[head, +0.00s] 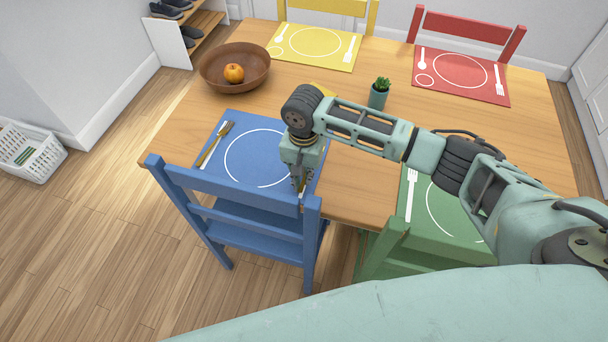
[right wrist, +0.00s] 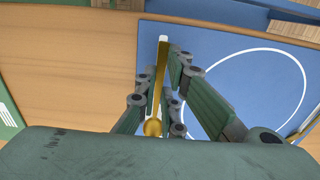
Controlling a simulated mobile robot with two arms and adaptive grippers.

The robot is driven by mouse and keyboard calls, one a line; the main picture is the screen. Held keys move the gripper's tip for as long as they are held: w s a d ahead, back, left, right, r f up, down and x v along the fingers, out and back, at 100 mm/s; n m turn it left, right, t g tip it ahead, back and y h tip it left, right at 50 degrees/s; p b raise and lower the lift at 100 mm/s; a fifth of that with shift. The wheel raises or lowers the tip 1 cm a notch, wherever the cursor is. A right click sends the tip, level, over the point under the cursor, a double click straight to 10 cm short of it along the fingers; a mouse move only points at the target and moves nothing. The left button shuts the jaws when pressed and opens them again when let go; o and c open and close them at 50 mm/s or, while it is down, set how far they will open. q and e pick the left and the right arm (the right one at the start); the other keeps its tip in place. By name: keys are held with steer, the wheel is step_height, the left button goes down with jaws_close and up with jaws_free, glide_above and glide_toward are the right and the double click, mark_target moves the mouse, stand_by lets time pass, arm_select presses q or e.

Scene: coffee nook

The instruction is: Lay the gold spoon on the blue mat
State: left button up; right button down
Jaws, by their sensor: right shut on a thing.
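The gold spoon (right wrist: 160,80) is between the fingers of my right gripper (right wrist: 163,74) in the right wrist view. Its bowl (right wrist: 152,127) is toward the palm and its handle points away. My right gripper (head: 300,188) is shut on it, pointing down over the right side of the blue mat (head: 236,122), behind the blue chair's back. A white printed mark shows at the far end of the handle. I cannot tell whether the spoon touches the mat (right wrist: 215,35). A gold fork-like utensil (head: 215,143) lies on the mat's left side. My left gripper is out of view.
The blue chair (head: 235,185) stands close in front of the blue mat. A brown bowl (head: 213,78) with an orange fruit, a potted plant (head: 378,94) and yellow, red and green mats share the table. The table centre beside the plant is partly clear.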

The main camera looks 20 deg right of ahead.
steer(key=c, duration=1.8)
jaws_free()
